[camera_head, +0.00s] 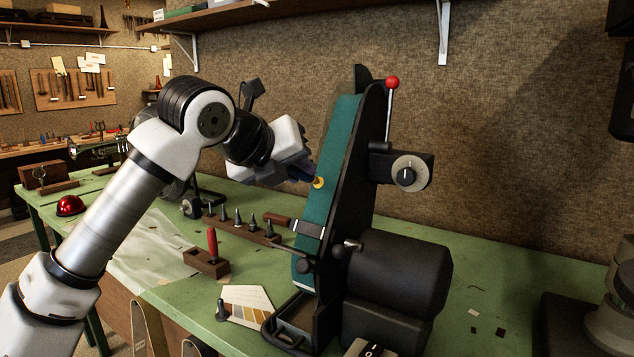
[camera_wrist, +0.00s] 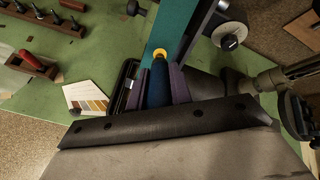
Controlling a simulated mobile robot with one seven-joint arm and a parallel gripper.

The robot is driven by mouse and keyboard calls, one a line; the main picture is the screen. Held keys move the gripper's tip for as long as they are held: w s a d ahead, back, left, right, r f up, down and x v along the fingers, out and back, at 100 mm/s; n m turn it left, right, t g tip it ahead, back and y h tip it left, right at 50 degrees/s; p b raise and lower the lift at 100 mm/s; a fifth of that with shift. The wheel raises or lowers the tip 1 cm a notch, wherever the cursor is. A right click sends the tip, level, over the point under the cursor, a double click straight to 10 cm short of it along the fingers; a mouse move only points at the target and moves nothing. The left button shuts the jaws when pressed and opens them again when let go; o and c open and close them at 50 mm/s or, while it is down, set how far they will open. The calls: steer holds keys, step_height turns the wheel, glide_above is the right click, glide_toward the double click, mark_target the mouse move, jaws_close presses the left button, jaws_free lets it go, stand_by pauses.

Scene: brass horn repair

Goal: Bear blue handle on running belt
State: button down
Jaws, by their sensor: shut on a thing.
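A belt grinder stands on the green bench, with a green belt (camera_head: 335,165) running up its tilted front; the belt also shows in the wrist view (camera_wrist: 166,25). My gripper (camera_head: 308,178) is at the belt's left side, shut on a dark blue handle with a yellow end (camera_head: 319,183). In the wrist view the blue handle (camera_wrist: 158,85) lies between the purple fingers, its yellow end toward the belt. The yellow end looks to be at the belt face; I cannot tell whether they touch. Whether the belt is moving does not show.
A red-knobbed lever (camera_head: 392,83) and a dial (camera_head: 410,173) stand out from the grinder. A black motor (camera_head: 395,285) sits at its lower right. A wooden block with a red handle (camera_head: 207,262), a peg rack (camera_head: 240,226) and a sample card (camera_head: 247,304) lie left of it.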

steer(key=shift+b+x, duration=0.6)
steer(key=shift+x, duration=0.35)
stand_by(1.3)
steer(key=shift+r, duration=0.1)
steer(key=shift+p+v, duration=0.45)
steer(key=shift+v, duration=3.05)
